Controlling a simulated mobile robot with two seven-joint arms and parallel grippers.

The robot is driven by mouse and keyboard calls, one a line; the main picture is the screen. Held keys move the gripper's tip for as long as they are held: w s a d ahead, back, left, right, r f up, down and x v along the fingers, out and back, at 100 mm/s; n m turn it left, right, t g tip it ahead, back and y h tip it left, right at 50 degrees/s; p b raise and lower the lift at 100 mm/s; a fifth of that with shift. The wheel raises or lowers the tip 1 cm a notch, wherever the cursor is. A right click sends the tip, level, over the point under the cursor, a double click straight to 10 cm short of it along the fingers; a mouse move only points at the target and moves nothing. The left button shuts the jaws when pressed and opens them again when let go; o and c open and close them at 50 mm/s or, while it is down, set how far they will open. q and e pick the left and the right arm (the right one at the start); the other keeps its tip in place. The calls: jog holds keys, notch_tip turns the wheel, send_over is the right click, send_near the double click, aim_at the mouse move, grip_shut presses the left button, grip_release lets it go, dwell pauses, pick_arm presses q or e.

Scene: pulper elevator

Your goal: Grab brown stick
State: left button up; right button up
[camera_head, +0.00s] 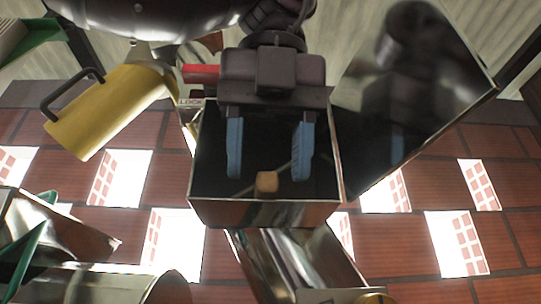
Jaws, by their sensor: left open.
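The brown stick (267,182) shows as a small light-brown end inside an open dark metal box (265,213). A thin line runs behind it in the box; I cannot tell whether it belongs to the stick. My left gripper (270,178) points down into the box mouth, with its two blue fingers spread apart. The stick's end shows between and slightly below the fingertips. I cannot tell whether the fingers touch it, but they are not closed on it. My right gripper is not in view.
A shiny dark lid or panel (410,95) stands open right of the box. A yellow cylinder with a black handle (108,110) is at the left. Metal chutes (300,262) lie below the box. A brick wall with bright openings is behind.

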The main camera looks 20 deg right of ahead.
pick_arm(q)
jog(key=d+v, duration=0.1)
jog(key=v, duration=0.9)
jog(key=shift+s+a, duration=0.2)
jog(key=shift+a, duration=0.3)
jog(key=shift+r, duration=0.1)
